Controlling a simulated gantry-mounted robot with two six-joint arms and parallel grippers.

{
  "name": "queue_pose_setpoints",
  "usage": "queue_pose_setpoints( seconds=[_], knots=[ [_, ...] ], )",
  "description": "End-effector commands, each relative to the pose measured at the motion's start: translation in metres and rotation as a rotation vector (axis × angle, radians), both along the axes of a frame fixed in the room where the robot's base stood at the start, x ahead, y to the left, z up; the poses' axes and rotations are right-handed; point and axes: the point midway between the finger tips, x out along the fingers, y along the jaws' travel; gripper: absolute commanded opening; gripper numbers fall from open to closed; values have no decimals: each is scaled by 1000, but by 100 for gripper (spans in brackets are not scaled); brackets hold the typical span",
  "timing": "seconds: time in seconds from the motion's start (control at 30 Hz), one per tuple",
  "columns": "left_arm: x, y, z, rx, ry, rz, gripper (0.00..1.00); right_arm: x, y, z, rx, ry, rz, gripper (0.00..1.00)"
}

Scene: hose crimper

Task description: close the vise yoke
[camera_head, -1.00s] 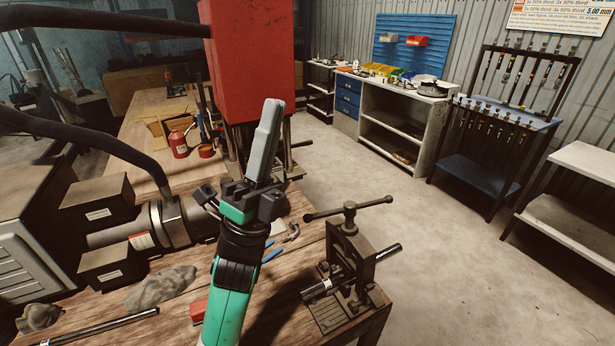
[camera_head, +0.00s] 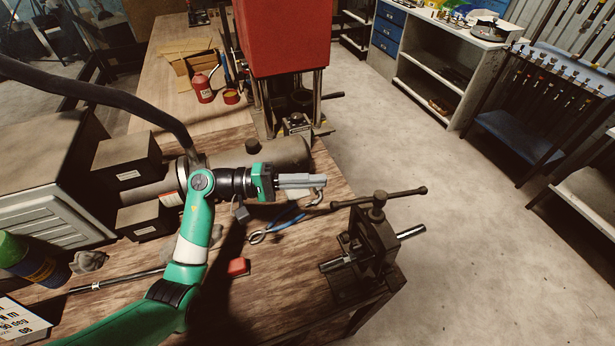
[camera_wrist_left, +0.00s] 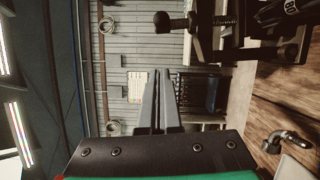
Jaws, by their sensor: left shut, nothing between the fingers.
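The vise (camera_head: 372,243) is a dark metal frame at the right front edge of the wooden table. Its screw has a long bar handle (camera_head: 385,197) on top. A metal rod (camera_head: 385,246) runs through the frame. Part of the dark vise (camera_wrist_left: 285,40) also shows at the upper right of the left wrist view. My left gripper (camera_head: 318,181) is shut and empty. It points right, above the table, to the left of the vise handle and apart from the vise. Its grey fingers (camera_wrist_left: 163,100) lie close together in the left wrist view. My right gripper is not visible.
A red press (camera_head: 285,38) stands behind. The large crimping machine (camera_head: 60,170) fills the left. Open floor lies to the right.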

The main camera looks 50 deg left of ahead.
Motion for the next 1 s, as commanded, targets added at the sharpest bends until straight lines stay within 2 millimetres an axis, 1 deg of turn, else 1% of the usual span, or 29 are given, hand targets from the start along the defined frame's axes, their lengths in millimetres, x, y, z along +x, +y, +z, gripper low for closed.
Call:
queue_pose_setpoints(
  seconds=[0.03,0.27,0.4,0.5,0.63,0.9,1.0],
  knots=[
    [8,-9,3,0,-1,-5,0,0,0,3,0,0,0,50],
    [45,-43,4,0,0,-4,0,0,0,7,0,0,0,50],
    [46,-66,7,-1,-1,-3,0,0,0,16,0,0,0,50],
    [46,-75,8,-1,-2,-2,0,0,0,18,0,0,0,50],
    [46,-81,7,-1,-2,-1,0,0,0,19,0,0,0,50],
    [46,-81,7,-1,-1,0,0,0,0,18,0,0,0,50],
    [44,-87,4,-1,-2,-2,0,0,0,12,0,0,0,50]
  ],
)
